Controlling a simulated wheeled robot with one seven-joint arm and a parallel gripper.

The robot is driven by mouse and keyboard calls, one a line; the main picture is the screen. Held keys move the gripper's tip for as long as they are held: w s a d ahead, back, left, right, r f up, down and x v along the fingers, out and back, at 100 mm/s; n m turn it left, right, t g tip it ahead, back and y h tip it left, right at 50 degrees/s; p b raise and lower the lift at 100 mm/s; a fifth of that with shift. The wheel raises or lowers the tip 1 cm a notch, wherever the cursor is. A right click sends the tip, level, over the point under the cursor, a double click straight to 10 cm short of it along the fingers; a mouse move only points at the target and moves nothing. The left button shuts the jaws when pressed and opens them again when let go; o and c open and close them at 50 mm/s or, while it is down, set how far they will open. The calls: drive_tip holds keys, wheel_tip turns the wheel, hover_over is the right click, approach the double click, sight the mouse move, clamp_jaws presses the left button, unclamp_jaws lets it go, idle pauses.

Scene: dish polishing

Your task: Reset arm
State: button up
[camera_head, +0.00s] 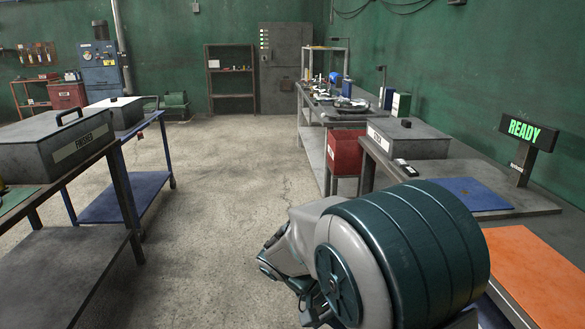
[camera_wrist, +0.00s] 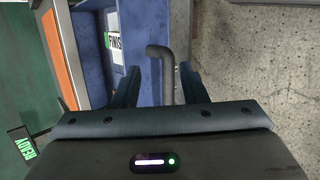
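My gripper (camera_wrist: 160,80) shows in the wrist view with its two dark fingers spread apart. A grey bent bar (camera_wrist: 167,75), like a handle, stands between the fingers, with a gap visible on its left side. I cannot tell whether it touches the right finger. In the head view my arm fills the lower right, bent, with a large teal ribbed joint; my gripper is hidden there.
A grey "FINISHED" box (camera_head: 62,143) stands on the left table. At right are an orange mat (camera_head: 540,275), a blue mat (camera_head: 463,194), a grey box (camera_head: 408,142) and a lit READY sign (camera_head: 530,131). A red bin (camera_head: 346,152) stands near the right-hand tables. The middle floor (camera_head: 205,200) is clear.

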drive_tip(key=s+d+r+t+y+p, duration=0.1)
drive_tip(key=s+r+t+y+p, duration=0.1)
drive_tip(key=s+r+y+p, duration=0.2)
drive_tip(key=s+d+r+t+y+p, duration=0.1)
drive_tip(key=s+r+t+y+p, duration=0.2)
drive_tip(key=r, duration=0.8)
drive_tip(key=s+y+p, duration=0.2)
drive_tip(key=s, duration=0.1)
drive_tip(key=shift+d+r+m+p, duration=0.2)
drive_tip(key=shift+d+m+p, duration=0.1)
drive_tip(key=shift+m, duration=0.1)
